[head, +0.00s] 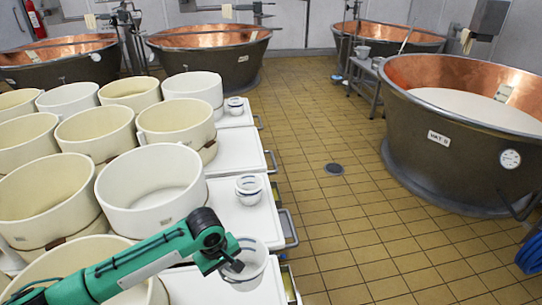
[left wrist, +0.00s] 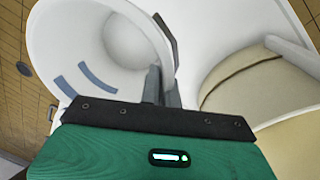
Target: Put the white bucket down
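The white bucket (head: 252,262) with blue marks is at the near end of the white-topped tables, over the tabletop (head: 238,215). My left gripper (head: 236,266) is at the bucket's left rim in the head view. In the left wrist view the bucket (left wrist: 60,35) opens toward the camera, and the fingers of my left gripper (left wrist: 162,84) are close together with the rim between them. The bucket's underside is hidden, so I cannot tell whether it touches the tabletop. My right gripper is not in view.
Several large cream tubs (head: 150,190) crowd the tables on the left. Two similar small buckets stand along the right edge, one nearer (head: 249,188) and one farther (head: 235,105). A copper vat (head: 450,150) stands at right. The tiled floor (head: 330,220) between is clear.

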